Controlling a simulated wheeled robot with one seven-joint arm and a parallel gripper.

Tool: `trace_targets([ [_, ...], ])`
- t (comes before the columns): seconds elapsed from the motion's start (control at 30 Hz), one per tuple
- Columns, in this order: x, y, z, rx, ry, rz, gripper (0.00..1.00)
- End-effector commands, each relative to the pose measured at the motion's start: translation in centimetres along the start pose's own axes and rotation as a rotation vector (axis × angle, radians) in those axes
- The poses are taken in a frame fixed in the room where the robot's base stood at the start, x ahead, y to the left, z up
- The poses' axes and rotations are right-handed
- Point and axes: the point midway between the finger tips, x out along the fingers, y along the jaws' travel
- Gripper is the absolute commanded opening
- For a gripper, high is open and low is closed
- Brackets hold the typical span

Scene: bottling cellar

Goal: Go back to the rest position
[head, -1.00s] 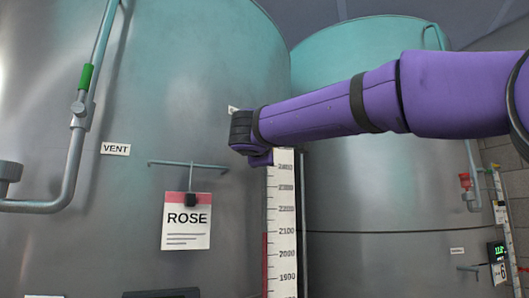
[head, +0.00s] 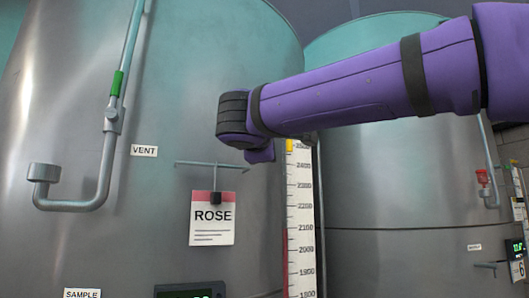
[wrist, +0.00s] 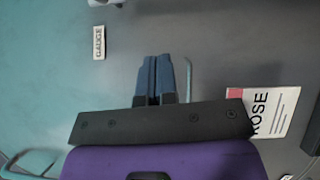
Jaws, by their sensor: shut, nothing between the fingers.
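My gripper (wrist: 155,82) shows in the wrist view with its two blue fingers shut together and nothing between them. It is in front of the grey tank wall, beside the ROSE card. In the head view my purple arm reaches in from the right and its wrist end hides the fingers. The white ROSE card (head: 212,219) with a red top hangs by a black clip from a thin bar on the tank (head: 60,150). The card also shows at the right of the wrist view (wrist: 272,112).
A vent pipe (head: 93,195) with a green-handled valve runs down the tank at the left. A scale strip (head: 301,220) stands right of the card, below my arm. A second tank (head: 400,190) stands behind at the right. A dark display (head: 190,291) is at the bottom.

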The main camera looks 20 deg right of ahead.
Motion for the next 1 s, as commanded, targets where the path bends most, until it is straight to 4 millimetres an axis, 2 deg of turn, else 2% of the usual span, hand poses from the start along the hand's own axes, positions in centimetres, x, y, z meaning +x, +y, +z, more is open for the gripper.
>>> trace_targets([
  [0.3, -0.4, -0.2, 0.2, 0.004, -0.001, -0.008, 0.0],
  [0.37, -0.3, -1.0, 0.7, 0.013, -0.005, -0.031, 0.0],
  [0.43, -0.3, -2.7, 1.7, 0.038, -0.013, -0.087, 0.0],
  [0.57, -0.8, -8.5, 4.9, 0.134, -0.044, -0.267, 0.0],
  [0.67, -1.9, -13.9, 7.7, 0.241, -0.082, -0.436, 0.0],
  [0.8, -4.5, -21.2, 11.1, 0.419, -0.148, -0.666, 0.0],
  [1.0, -9.6, -30.5, 14.4, 0.718, -0.257, -0.967, 0.0],
])
